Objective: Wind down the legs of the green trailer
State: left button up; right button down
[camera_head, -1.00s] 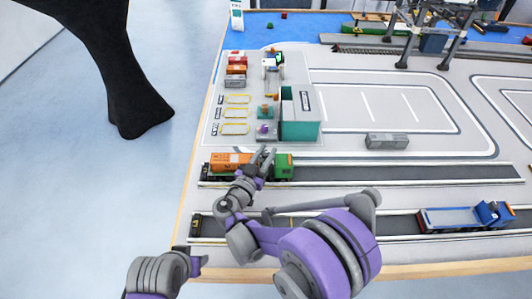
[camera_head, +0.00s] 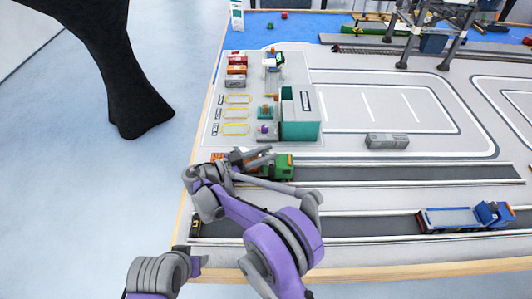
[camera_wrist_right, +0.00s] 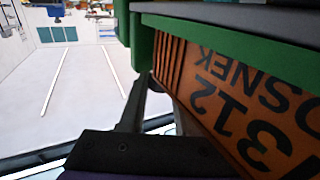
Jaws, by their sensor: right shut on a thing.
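The green trailer carries an orange container (camera_head: 218,157) on the near-left road, with a green cab (camera_head: 280,167) at its right end. The wrist view shows the container's lettered side (camera_wrist_right: 250,110) and the green trailer frame (camera_wrist_right: 220,38) close up. My right gripper (camera_head: 262,157) reaches in from the left end and lies against the trailer. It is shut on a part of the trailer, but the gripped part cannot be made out. The legs are hidden by my right arm. My left arm stands at the lower left; its jaw state cannot be made out.
A blue truck (camera_head: 455,218) stands on the nearer road at the right. A grey container (camera_head: 387,141) lies on the yard. A teal-sided building (camera_head: 301,115) stands behind the trailer. The road right of the green cab is clear.

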dwell(0.5)
jog(key=c, duration=0.6)
grip_release()
jog(key=v, duration=1)
jog(key=shift+a, duration=0.4)
